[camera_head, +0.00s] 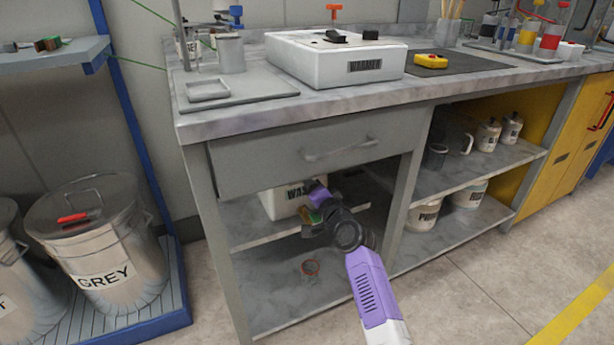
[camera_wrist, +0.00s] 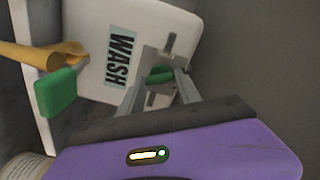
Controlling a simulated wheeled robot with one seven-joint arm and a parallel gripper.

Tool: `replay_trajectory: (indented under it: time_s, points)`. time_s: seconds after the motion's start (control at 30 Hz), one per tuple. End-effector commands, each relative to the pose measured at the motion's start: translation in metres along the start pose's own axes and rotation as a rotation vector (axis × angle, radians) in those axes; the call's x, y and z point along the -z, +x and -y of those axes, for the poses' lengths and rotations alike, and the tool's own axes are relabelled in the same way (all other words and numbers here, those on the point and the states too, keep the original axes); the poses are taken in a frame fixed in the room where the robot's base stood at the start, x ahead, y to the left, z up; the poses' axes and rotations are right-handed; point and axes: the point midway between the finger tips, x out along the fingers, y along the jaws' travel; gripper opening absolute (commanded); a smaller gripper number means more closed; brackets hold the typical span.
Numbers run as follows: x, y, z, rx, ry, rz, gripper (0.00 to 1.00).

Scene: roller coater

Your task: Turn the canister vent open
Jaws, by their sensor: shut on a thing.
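The white canister (camera_head: 284,201) labelled WASH stands on the upper inner shelf under the bench. In the wrist view the canister (camera_wrist: 105,35) fills the upper part, tilted in the picture. My gripper (camera_wrist: 160,85) is shut on a small green vent (camera_wrist: 159,74), which shows between its fingers against the canister. A yellow-orange tap (camera_wrist: 40,56) with a green handle (camera_wrist: 55,92) sticks out to the left. In the head view my arm hides part of the canister, and the vent cannot be made out.
A closed grey drawer (camera_head: 300,155) and the bench top (camera_head: 240,120) are above the shelf. A grey post (camera_head: 403,190) stands to the right. A lidded GREY bin (camera_head: 105,245) stands at left.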

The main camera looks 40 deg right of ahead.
Motion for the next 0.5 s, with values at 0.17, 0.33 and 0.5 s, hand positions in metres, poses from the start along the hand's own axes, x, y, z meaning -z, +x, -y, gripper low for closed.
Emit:
replay_trajectory:
  time_s: [0.17,0.33,0.5]
  points:
    - [0.0016,-0.0002,0.0010,-0.002,0.165,-0.001,0.00]
    - [0.0013,-0.0002,0.0007,-0.001,0.305,-0.001,0.00]
    - [0.0015,-0.0002,-0.0004,-0.002,0.416,-0.002,0.00]
